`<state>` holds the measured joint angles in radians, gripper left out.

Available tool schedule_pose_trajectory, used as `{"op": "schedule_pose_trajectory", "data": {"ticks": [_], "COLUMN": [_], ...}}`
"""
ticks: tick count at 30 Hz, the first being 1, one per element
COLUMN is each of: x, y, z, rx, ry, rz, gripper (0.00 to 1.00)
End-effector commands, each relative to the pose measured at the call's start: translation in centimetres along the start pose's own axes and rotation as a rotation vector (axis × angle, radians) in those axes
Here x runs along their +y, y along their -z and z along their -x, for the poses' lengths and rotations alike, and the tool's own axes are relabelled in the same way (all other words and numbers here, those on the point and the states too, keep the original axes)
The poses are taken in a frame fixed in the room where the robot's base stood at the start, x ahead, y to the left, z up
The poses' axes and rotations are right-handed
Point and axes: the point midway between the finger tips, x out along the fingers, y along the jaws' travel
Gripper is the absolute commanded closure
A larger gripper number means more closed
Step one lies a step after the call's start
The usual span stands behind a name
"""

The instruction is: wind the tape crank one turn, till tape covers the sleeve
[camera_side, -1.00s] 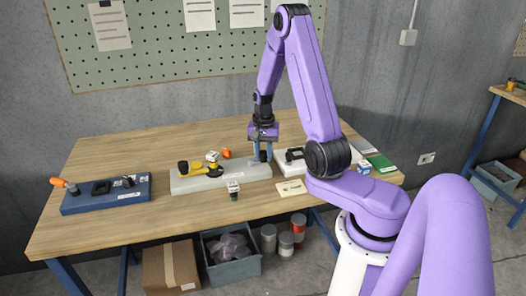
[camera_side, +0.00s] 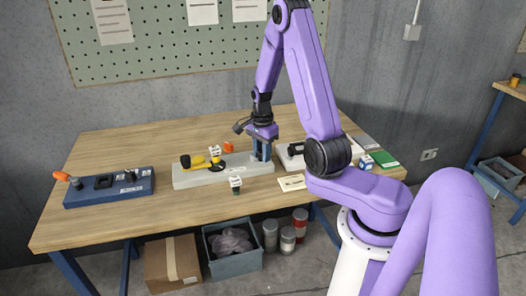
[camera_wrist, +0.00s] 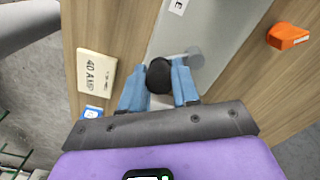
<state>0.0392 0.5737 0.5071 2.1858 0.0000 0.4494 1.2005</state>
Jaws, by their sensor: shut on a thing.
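My gripper (camera_side: 262,152) points down over the right end of a long grey base (camera_side: 215,175). In the wrist view its blue fingers (camera_wrist: 159,88) are closed around a round black knob (camera_wrist: 160,72). A short pale crank arm appears to run from the knob to a grey round hub (camera_wrist: 195,58) on the grey base (camera_wrist: 215,30). A yellow and black piece (camera_side: 203,162) lies along the base to the left of my gripper. I cannot make out the tape or the sleeve for certain; my fingers hide part of the crank in the side view.
A blue base with fittings (camera_side: 108,190) stands at the left. A white base (camera_side: 310,155) with a black clamp-like part is close right of my gripper. A card (camera_side: 291,183) lies in front.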

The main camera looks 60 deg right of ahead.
Motion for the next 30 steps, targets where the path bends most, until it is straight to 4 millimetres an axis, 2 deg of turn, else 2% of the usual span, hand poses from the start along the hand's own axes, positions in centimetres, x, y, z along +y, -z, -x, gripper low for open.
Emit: {"op": "schedule_pose_trajectory", "data": {"ticks": [14, 15, 17, 26, 30], "x": [-0.13, -0.13, -0.12, -0.06, -0.13], "y": [0.02, 0.01, 0.01, -0.02, 0.0], "z": [0.14, 0.14, 0.13, 0.1, 0.81], "rx": [0.002, 0.002, 0.002, 0.001, 0.002], "ry": [0.005, 0.005, 0.004, 0.002, 0.005], "rz": [-0.016, -0.016, -0.015, -0.015, -0.015], "gripper": [1.0, 0.67, 0.47, 0.46, 0.46]}}
